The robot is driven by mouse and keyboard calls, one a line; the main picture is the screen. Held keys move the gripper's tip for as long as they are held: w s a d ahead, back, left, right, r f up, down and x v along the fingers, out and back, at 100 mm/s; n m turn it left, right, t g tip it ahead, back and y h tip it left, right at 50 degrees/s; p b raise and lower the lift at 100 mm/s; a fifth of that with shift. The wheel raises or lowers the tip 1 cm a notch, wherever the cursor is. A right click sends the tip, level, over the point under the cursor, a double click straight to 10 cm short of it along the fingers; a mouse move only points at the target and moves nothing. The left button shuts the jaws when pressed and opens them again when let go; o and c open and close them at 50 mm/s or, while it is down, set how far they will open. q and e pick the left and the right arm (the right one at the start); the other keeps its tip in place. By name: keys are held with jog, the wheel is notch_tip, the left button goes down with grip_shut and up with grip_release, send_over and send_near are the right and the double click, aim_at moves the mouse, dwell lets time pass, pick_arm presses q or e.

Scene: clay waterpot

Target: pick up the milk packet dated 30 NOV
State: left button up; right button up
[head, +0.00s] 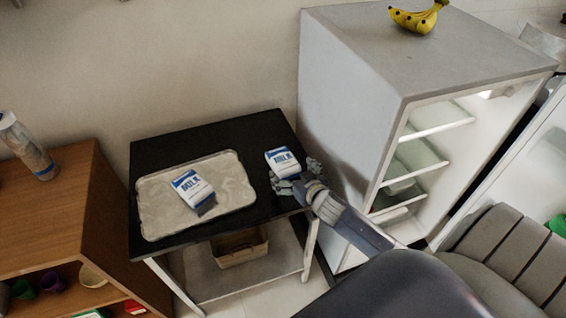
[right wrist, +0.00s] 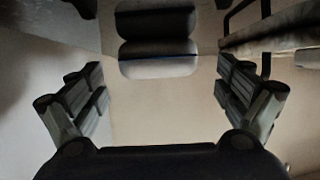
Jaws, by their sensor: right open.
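Two white milk packets with blue bands show in the head view. One packet (head: 282,161) is at the right end of the black table (head: 268,124). The other packet (head: 193,189) lies on the pale tray (head: 153,226). Their printed dates are too small to read. My right gripper (head: 290,180) is open at the near side of the right-hand packet, its fingers spread; contact is unclear. In the right wrist view the open fingers stand wide apart, with a dark, blue-lined object (right wrist: 157,40) beyond them that I cannot identify for certain. My left gripper is not in view.
A white fridge (head: 345,100) with its door open stands close to the table's right side, with bananas (head: 418,17) on top. A wooden cabinet (head: 60,205) stands at the left, carrying a bottle (head: 27,147). A box (head: 240,250) sits on the table's lower shelf.

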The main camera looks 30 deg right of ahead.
aim_at(289, 167)
jog(key=shift+w+d+r, duration=0.1)
jog(key=shift+w, duration=0.35)
jog(key=shift+p+x, duration=0.4)
jog(key=shift+x, duration=1.7)
jog(key=shift+r, duration=0.1)
jog(key=c, duration=1.3)
